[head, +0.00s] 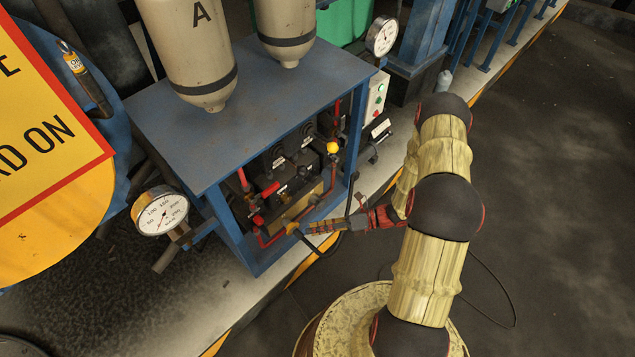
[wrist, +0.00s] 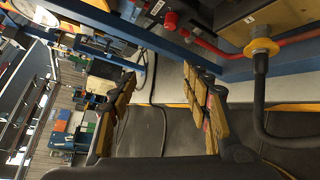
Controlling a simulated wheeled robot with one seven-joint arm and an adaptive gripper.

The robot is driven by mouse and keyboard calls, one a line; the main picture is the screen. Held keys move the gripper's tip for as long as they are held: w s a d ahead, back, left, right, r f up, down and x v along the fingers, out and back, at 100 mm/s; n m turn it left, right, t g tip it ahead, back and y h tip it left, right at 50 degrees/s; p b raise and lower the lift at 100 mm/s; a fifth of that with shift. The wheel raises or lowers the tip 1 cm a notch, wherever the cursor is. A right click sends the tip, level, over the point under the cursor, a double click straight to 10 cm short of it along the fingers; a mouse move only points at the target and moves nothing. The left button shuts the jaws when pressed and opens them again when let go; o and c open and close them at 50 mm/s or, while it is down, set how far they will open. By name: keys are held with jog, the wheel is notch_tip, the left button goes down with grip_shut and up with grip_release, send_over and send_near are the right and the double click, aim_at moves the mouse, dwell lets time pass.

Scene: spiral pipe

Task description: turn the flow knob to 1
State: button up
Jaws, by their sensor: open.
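My gripper (head: 335,226) reaches from the right to the lower front of the blue-framed pump unit (head: 290,100). In the wrist view my gripper (wrist: 160,78) is open, with its two fingers apart and nothing between them. A red knob (wrist: 170,20) shows near the top of the wrist view, beyond the fingertips and not touched. Small pale labels sit on the unit, too small to read. I cannot tell which control is the flow knob, nor its setting.
A yellow fitting (wrist: 262,48) with a black hose (wrist: 262,100) stands close beside the right finger. The unit also has a yellow ball knob (head: 333,148), red handles (head: 270,190) and a pressure gauge (head: 162,213) at left. The dark floor (head: 540,150) at right is clear.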

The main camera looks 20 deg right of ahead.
jog(key=w+d+f+m+t+h, duration=0.2)
jog(key=w+d+f+m+t, duration=0.35)
jog(key=m, duration=0.65)
jog(key=m+t+h, duration=0.4)
jog(key=m+t, duration=0.2)
jog(key=m, duration=0.6)
send_near(315, 179)
jog(key=b+x, duration=0.2)
jog(key=x, duration=0.5)
jog(key=shift+s+a+f, duration=0.1)
jog(key=shift+b+x, duration=0.4)
jog(key=shift+x, duration=0.4)
jog(key=shift+c, duration=1.2)
jog(key=c, duration=0.9)
